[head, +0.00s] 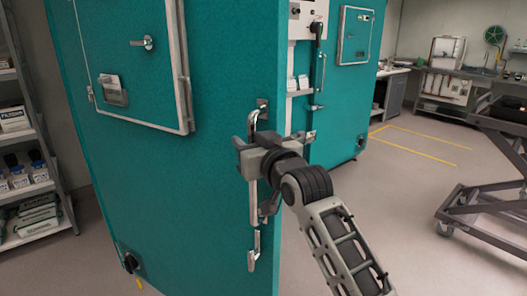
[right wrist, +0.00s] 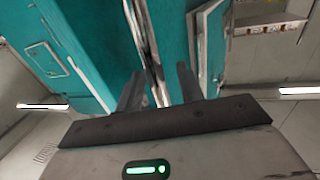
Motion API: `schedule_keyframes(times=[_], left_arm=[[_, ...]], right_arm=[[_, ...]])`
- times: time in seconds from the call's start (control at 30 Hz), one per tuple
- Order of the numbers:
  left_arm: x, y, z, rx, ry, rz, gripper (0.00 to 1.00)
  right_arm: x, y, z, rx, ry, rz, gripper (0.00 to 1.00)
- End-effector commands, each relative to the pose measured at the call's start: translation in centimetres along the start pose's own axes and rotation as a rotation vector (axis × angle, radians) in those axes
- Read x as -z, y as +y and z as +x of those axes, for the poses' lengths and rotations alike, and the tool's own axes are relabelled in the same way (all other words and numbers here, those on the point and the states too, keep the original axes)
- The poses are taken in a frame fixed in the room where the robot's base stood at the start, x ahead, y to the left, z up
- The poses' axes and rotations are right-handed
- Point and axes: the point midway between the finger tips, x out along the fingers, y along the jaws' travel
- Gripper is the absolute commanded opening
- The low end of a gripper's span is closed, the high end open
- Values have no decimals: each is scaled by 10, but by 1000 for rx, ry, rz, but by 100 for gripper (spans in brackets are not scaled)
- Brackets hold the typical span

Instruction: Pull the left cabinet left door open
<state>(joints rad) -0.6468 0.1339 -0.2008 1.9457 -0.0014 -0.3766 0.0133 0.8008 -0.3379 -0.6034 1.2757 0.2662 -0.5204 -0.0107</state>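The left cabinet's large teal door (head: 200,200) fills the left of the head view. It carries a framed hatch with a latch. A long upright metal handle (head: 253,240) runs near the door's right edge; its middle is hidden behind my right gripper (head: 256,172). That gripper is at the handle, its fingers pointing at the door. In the right wrist view the two dark fingers (right wrist: 160,92) stand apart, with the pale handle bar (right wrist: 146,40) showing between them. I cannot tell whether either finger touches it. My left gripper is not in view.
A control panel with a black handset (head: 318,30) and another teal cabinet (head: 345,115) stand to the right. A stocked shelf (head: 40,190) is at the far left. A dark wheeled lift table (head: 485,190) is at the right. The floor between is clear.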

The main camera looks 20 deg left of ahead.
Motion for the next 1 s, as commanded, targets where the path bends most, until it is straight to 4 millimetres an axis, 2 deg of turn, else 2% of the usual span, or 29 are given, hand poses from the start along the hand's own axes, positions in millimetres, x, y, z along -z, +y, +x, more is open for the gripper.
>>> schedule_keyframes(times=[0.17,0.7,0.83,1.0], left_arm=[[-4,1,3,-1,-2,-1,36],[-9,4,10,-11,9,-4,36],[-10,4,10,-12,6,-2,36],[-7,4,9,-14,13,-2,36]], right_arm=[[-2,1,-20,-1,1,0,38],[-2,0,-129,1,2,-2,38],[-1,-1,-146,1,3,0,38],[0,-1,-156,2,2,-1,38]])
